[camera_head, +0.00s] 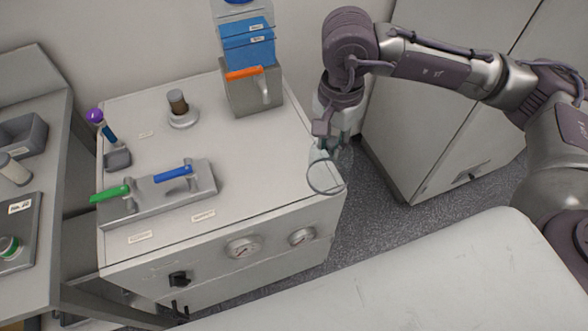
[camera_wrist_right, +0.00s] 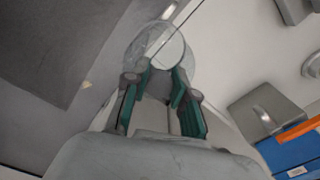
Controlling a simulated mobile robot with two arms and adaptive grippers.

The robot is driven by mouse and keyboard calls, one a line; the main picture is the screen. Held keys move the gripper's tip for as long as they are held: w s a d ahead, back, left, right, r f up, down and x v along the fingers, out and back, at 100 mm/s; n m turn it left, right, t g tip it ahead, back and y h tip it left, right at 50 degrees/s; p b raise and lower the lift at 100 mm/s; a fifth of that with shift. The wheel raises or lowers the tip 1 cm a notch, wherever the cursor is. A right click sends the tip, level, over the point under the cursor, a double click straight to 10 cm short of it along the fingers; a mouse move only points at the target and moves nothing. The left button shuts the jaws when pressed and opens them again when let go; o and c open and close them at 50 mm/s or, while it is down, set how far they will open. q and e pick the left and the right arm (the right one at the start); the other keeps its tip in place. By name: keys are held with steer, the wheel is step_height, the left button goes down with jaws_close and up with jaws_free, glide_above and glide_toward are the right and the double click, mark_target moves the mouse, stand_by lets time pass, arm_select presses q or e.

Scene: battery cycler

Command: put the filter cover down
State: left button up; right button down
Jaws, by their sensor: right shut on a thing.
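The filter cover (camera_head: 325,178) is a clear, round, see-through cup. It is at the front right corner of the white cabinet top (camera_head: 225,160). My right gripper (camera_head: 335,150) is shut on it from above, with the arm coming in from the right. In the right wrist view the clear cover (camera_wrist_right: 160,42) sits between the green-padded fingers (camera_wrist_right: 162,75), and its round outline overlaps the cabinet edge. I cannot tell whether the cover touches the top or hangs just above it. My left gripper is not in view.
A grey holder with an orange handle (camera_head: 250,90) and blue packs (camera_head: 247,47) is at the back. Green and blue levers (camera_head: 160,190) are front left. The middle right of the top is clear.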

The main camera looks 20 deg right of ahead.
steer(key=m, duration=0.3)
steer(key=shift+w+d+f+m+b, duration=0.2)
steer(key=shift+w+m+b, duration=0.1)
steer(key=shift+w+b, duration=0.1)
steer(key=shift+w+a+m, duration=0.1)
steer(key=shift+w+m, duration=0.05)
steer(key=shift+m, duration=0.35)
steer(key=shift+w+a, duration=0.15)
steer(key=shift+w, duration=0.1)
steer(key=w+a+f+p, duration=0.5)
steer(key=w+f, duration=0.4)
steer(key=f, duration=0.1)
steer(key=shift+w+a+f, duration=0.2)
steer(key=shift+a+f, duration=0.1)
steer(key=shift+f, duration=0.1)
steer(key=shift+f, duration=0.15)
steer(key=c, duration=0.9)
jaws_free()
steer(key=shift+c, duration=0.2)
